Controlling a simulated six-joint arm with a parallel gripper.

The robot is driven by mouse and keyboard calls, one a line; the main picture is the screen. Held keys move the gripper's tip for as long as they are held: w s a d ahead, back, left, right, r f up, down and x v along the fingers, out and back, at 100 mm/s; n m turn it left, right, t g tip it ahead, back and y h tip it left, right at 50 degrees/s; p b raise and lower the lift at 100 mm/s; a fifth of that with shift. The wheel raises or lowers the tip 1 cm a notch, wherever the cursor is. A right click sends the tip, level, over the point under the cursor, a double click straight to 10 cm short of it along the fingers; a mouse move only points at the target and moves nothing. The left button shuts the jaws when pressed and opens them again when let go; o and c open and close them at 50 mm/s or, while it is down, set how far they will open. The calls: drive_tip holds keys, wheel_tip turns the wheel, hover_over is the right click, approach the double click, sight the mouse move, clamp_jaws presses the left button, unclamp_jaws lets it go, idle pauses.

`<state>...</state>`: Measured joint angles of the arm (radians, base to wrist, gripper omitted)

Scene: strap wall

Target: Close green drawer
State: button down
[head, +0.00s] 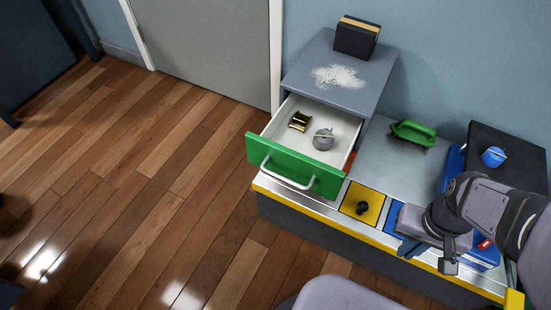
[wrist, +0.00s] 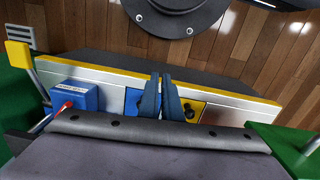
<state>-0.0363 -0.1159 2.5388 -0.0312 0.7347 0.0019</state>
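The green drawer (head: 293,168) is pulled out of the grey cabinet (head: 345,75) in the head view. It has a silver bar handle (head: 287,176) on its front. A gold spool-like piece (head: 299,121) and a round grey lidded object (head: 323,139) lie inside. My gripper (head: 403,250) is to the right of the drawer, over the blue panel, apart from the drawer. In the wrist view its two blue fingers (wrist: 161,76) lie nearly together with nothing visible between them. A green surface with a silver bar at the right edge appears to be the drawer front (wrist: 280,142).
A yellow panel with a black knob (head: 362,208) lies between drawer and gripper. A green-handled brush (head: 412,131) and a blue round object (head: 493,156) on a black surface are behind. A dark box (head: 357,37) and white powder top the cabinet. Floor before the drawer is clear.

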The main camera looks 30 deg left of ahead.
drive_tip(key=w+a+r+n+t+h+p, duration=0.2)
drive_tip(key=w+a+r+n+t, duration=0.15)
drive_tip(key=a+n, duration=0.35)
drive_tip(key=w+a+r+n+t+h+p, duration=0.25)
drive_tip(key=w+a+r+n, duration=0.25)
drive_tip(key=a, duration=0.3)
drive_tip(key=w+a+r+n+t+h+p, duration=0.1)
drive_tip(key=w+a+r+n+t+p, duration=0.3)
drive_tip(key=a+n, duration=0.35)
drive_tip(key=s+a+r+n+t+y, duration=0.1)
drive_tip(key=s+a, duration=0.1)
drive_tip(key=a, duration=0.3)
drive_tip(key=s+a+r+n+t, duration=0.1)
drive_tip(key=s+a+n, duration=0.1)
drive_tip(key=a, duration=0.3)
drive_tip(key=n+t+y+b, duration=0.5)
drive_tip(key=n+t, duration=0.1)
drive_tip(key=n, duration=0.7)
approach(255, 140)
drive_tip(key=w+b, duration=0.3)
drive_tip(key=w, duration=0.3)
drive_tip(key=shift+b, duration=0.3)
drive_tip(key=shift+w, duration=0.2)
